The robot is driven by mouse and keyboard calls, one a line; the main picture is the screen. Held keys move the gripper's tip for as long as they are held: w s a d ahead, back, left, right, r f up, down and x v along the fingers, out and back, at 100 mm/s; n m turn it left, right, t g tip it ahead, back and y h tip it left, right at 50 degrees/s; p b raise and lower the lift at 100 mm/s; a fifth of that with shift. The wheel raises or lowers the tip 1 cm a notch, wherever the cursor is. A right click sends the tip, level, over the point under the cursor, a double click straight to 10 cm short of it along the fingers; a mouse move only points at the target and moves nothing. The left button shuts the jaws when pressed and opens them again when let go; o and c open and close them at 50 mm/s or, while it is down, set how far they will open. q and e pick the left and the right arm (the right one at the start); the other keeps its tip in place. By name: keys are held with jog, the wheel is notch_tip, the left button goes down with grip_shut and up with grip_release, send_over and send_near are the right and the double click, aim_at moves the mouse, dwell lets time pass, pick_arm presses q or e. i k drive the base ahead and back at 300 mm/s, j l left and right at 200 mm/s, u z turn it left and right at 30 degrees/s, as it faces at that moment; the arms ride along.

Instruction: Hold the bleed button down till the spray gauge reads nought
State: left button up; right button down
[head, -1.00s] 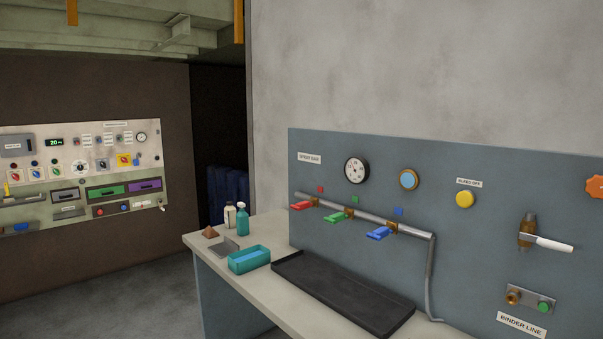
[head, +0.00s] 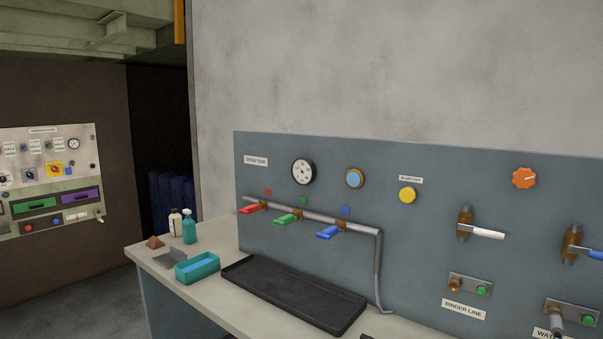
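The yellow bleed button (head: 407,195) is on the blue-grey panel under a small label that seems to read "BLEED-OFF" (head: 411,179). The round white spray gauge (head: 302,171) with a black rim is further left, right of the "SPRAY BAR" label (head: 255,161). Its needle is too small to read. A pipe (head: 310,216) below the gauge carries red (head: 252,208), green (head: 287,217) and blue (head: 332,232) levers. Neither gripper shows in the head view, and nothing covers the button.
A counter (head: 215,250) below the panel holds a black tray (head: 293,293), a teal bin (head: 198,267) and bottles (head: 189,226). A blue-centred round fitting (head: 354,179) is left of the button. An orange knob (head: 524,178) and white-handled valve (head: 482,233) are to the right.

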aim_at(407, 195)
jog(key=i+j, duration=0.1)
jog(key=i, duration=1.05)
jog(key=z, duration=1.25)
